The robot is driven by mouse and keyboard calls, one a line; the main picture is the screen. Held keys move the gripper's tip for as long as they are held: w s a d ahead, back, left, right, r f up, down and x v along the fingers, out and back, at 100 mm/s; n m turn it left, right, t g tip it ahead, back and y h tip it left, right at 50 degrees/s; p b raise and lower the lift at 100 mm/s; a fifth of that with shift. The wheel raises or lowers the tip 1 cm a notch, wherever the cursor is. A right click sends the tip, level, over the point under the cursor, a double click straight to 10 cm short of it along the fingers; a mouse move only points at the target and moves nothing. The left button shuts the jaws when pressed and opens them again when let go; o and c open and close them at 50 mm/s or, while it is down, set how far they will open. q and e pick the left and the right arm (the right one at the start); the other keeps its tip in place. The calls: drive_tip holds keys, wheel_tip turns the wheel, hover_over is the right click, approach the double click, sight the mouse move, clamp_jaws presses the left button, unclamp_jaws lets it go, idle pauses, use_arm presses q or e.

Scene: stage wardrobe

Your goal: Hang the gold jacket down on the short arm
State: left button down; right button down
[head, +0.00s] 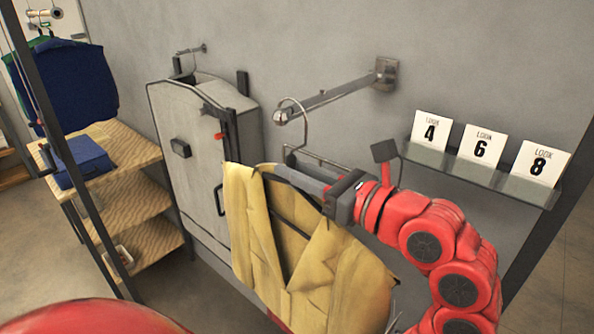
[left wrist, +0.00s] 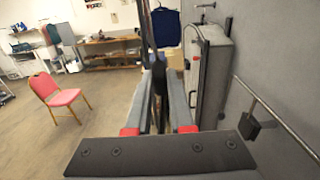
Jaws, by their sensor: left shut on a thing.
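The gold jacket (head: 315,262) hangs below my left gripper, on a hanger (head: 292,150) with a thin metal hook. The hook's loop shows at the ball-ended tip of the short arm (head: 335,95), a metal rod on the grey wall. It appears to pass over the rod just behind the ball; whether it bears on it I cannot tell. My left gripper (head: 290,174) is shut on the hanger at the top of the jacket, below the rod. In the left wrist view the fingers (left wrist: 158,88) close around something dark and narrow. My right gripper is not in view.
A grey garment case (head: 188,150) stands against the wall left of the jacket. A glass shelf (head: 475,172) with look cards is at the right. A wooden shelf unit (head: 130,205) and a blue garment (head: 70,85) are at the left. A red chair (left wrist: 60,98) stands on open floor.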

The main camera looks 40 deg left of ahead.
use_arm(q)
drive_tip(key=c, duration=1.2)
unclamp_jaws()
drive_tip(key=shift+w, duration=0.1)
drive_tip(key=shift+c, duration=0.2)
drive_tip(key=o, duration=0.5)
drive_tip(key=shift+d, duration=0.15)
